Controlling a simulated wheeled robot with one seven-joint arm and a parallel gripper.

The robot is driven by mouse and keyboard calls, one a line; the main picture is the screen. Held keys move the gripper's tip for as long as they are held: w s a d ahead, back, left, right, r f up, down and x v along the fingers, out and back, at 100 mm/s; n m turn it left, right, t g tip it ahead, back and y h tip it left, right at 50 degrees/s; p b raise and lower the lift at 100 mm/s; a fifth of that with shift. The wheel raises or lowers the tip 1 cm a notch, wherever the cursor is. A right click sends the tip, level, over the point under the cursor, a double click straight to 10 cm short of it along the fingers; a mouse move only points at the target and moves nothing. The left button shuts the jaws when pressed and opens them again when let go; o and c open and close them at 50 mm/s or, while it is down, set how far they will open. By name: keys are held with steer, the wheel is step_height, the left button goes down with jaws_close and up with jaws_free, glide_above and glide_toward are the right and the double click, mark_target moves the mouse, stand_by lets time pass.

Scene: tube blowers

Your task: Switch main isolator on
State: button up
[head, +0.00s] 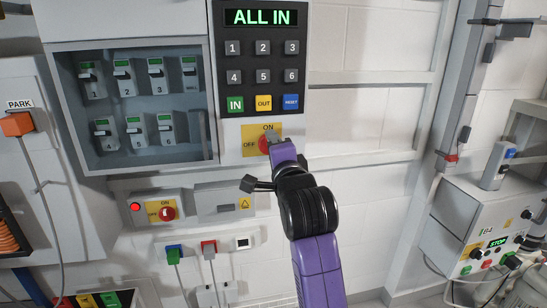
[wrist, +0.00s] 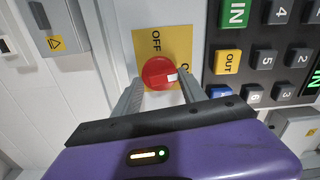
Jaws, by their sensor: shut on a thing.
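A red rotary knob (wrist: 158,73) sits on a yellow plate marked OFF and ON, below the keypad; in the head view the knob (head: 264,144) is partly covered by my gripper. My gripper (wrist: 159,88) is shut on this knob, one finger on each side. The white mark on the knob faces the partly hidden lettering at right in the wrist view, the ON side, away from OFF. A second red knob (head: 168,214) on a yellow plate is on a grey box at lower left, beside a lit red lamp (head: 136,207). No visible label names the main isolator.
The keypad (head: 262,75) reads ALL IN. An open breaker cabinet (head: 125,55) stands left of it, with several numbered breakers. Blue and red plugs with cables (head: 208,246) hang below. A STOP control box (head: 470,215) is at right.

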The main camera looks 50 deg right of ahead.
steer(key=shift+m+b, duration=0.4)
steer(key=shift+m, duration=0.5)
steer(key=o, duration=1.3)
steer(key=shift+o, duration=0.2)
steer(key=shift+s, duration=0.1)
steer(key=b+v, duration=0.1)
steer(key=v, duration=0.6)
steer(key=shift+s+a, duration=0.2)
steer(key=shift+s, duration=0.1)
